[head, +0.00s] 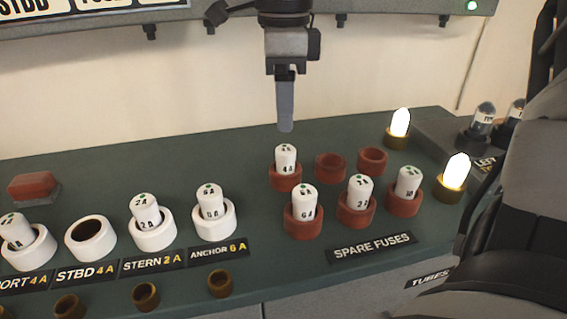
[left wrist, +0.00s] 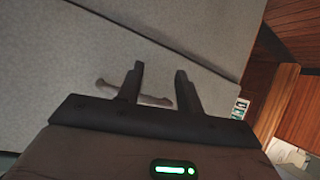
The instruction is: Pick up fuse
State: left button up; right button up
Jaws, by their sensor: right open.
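White fuses with number marks stand in red sockets marked SPARE FUSES. A 4 A fuse (head: 286,157) is at the back left, a 6 A fuse (head: 304,197) at the front left, a 2 A fuse (head: 360,190) at the front middle, and another fuse (head: 409,182) at the front right, its mark hard to read. My right gripper (head: 285,122) points down just above and behind the 4 A fuse, seen edge-on, open and empty. My left gripper (left wrist: 160,82) shows in the left wrist view, fingers apart with nothing gripped, over a grey surface.
Two back red sockets (head: 331,167) (head: 372,160) are empty. The white STBD holder (head: 90,239) is empty; the PORT, STERN (head: 152,233) and ANCHOR (head: 215,221) holders carry fuses. Lit lamps (head: 400,123) (head: 455,172) stand right of the spares. A handle-like piece (left wrist: 150,99) lies beyond my left fingers.

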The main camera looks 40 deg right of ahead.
aim_at(284, 149)
notch_tip(284, 149, down, 3)
jog(key=shift+r, duration=0.1)
jog(key=f, duration=0.5)
jog(key=shift+s+a+f, duration=0.15)
jog(key=shift+s, duration=0.05)
jog(key=c, duration=1.1)
